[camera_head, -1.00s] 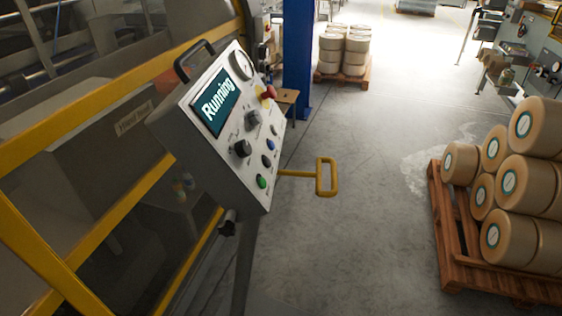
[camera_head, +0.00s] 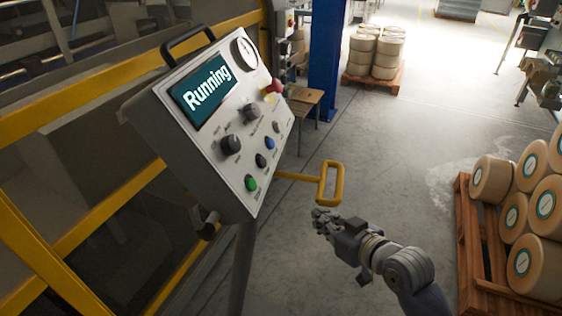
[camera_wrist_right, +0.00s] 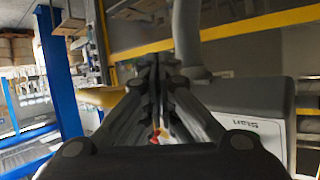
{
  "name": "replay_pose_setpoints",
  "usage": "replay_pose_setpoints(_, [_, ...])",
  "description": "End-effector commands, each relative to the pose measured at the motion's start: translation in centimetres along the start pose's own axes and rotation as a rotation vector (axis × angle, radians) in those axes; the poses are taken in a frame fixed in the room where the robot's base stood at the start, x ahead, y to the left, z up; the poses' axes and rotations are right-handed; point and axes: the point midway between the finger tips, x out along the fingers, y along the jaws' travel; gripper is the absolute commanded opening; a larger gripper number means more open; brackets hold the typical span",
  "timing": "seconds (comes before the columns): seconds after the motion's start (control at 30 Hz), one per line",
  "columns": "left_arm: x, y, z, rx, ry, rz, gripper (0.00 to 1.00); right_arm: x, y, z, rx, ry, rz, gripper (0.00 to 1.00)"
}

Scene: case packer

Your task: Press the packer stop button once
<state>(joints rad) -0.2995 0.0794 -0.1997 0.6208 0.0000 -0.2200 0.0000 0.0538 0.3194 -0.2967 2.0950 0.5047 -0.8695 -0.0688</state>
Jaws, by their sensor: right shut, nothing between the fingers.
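The packer control panel (camera_head: 228,160) stands tilted at centre left, its screen (camera_head: 207,91) reading "Running". Its lower row has a green button (camera_head: 251,183), a dark button (camera_head: 261,160) and a blue button (camera_head: 269,143). The labels are too small to read in the head view, so I cannot tell which is stop. My right gripper (camera_head: 322,216) is shut and empty, below and right of the panel, apart from it. In the right wrist view the shut fingers (camera_wrist_right: 155,62) point forward, and a panel corner (camera_wrist_right: 250,125) with a "Start" label shows at right.
A red mushroom button (camera_head: 273,87) and dark knobs (camera_head: 231,145) are also on the panel. A yellow handle (camera_head: 330,184) sticks out beside it, close to my right gripper. Yellow guard rails (camera_head: 110,205) run at left. A pallet (camera_head: 470,240) with rolls stands right.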

Motion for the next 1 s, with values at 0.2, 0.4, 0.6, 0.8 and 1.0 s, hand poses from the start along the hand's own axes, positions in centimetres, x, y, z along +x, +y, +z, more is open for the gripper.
replay_pose_setpoints(0.2, [0.0,0.2,-0.4,-0.001,0.006,0.002,0.40,-0.5,-1.2,-8.9,-0.061,0.188,-0.081,0.00])
replay_pose_setpoints(0.4, [0.0,0.0,0.0,0.000,0.000,0.000,0.40,-1.7,-2.1,-15.7,-0.102,0.337,-0.145,0.00])
replay_pose_setpoints(0.6, [-0.1,-0.2,0.2,0.001,-0.004,-0.003,0.40,-2.5,-2.5,-18.9,-0.117,0.410,-0.176,0.00])
replay_pose_setpoints(0.8, [-0.1,-0.2,0.2,0.001,-0.004,-0.002,0.40,-2.6,-2.6,-19.2,-0.116,0.419,-0.181,0.00])
replay_pose_setpoints(1.0, [0.0,-0.2,0.2,0.001,-0.004,-0.002,0.40,-2.5,-2.7,-19.2,-0.116,0.419,-0.180,0.00])
